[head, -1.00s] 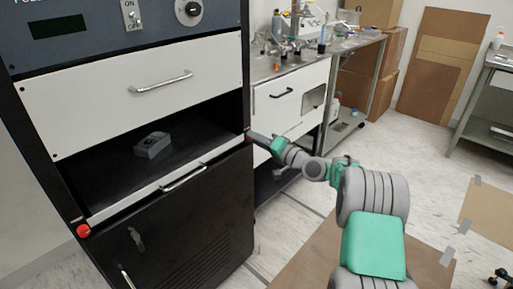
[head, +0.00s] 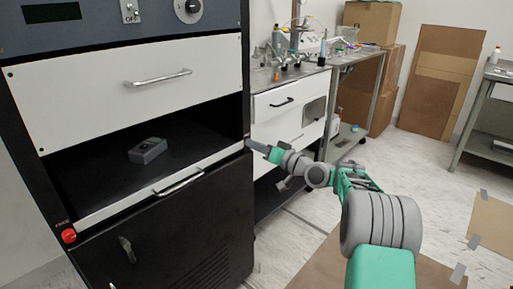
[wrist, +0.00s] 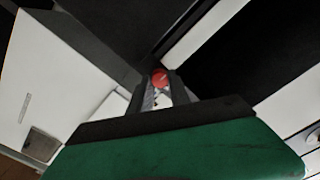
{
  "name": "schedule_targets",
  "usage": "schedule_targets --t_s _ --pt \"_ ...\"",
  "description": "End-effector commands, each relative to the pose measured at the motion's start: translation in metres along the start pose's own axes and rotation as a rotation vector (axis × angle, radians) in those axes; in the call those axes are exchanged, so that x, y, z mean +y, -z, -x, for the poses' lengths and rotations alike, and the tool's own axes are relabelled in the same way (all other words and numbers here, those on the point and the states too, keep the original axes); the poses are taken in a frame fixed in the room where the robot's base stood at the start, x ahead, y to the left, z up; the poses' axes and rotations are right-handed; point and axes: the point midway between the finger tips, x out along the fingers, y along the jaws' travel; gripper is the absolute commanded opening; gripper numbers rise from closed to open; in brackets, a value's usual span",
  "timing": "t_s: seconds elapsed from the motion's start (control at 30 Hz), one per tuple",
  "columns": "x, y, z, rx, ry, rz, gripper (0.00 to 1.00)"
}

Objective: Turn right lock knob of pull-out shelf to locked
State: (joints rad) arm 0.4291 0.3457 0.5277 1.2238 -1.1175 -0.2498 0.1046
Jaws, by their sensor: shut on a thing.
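The pull-out shelf (head: 105,208) is a black deck with a white front edge and a metal handle (head: 180,183). Its right lock knob (wrist: 160,78) is red and shows in the wrist view between my fingertips, at the right end of the shelf front. My gripper (wrist: 160,88) is shut on this knob. In the head view my gripper (head: 250,143) reaches the right post of the cabinet and hides the knob. The left lock knob (head: 69,236) is red and stands at the left end of the shelf. I cannot tell the right knob's angle.
A small grey box (head: 148,151) sits on the shelf. A white drawer (head: 125,90) is above and a black cabinet door (head: 165,240) below. A bench with a white drawer unit (head: 290,115) stands close to the right, near my arm.

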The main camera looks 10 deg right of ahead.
Motion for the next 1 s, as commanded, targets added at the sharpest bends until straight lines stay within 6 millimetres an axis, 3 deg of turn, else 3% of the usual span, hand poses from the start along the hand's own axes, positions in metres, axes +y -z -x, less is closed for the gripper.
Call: schedule_targets --t_s 0.23,0.27,0.37,0.67,1.0 --pt "0.001 -0.001 0.0 -0.001 -0.002 0.0 0.0" --pt "0.001 -0.001 0.0 -0.001 -0.002 0.0 0.25" --pt "0.001 -0.001 0.0 -0.001 -0.002 -0.001 0.32" --pt "0.0 0.001 0.005 0.0 -0.002 -0.001 0.32" --pt "0.001 0.001 0.067 0.0 -0.004 -0.002 0.32"
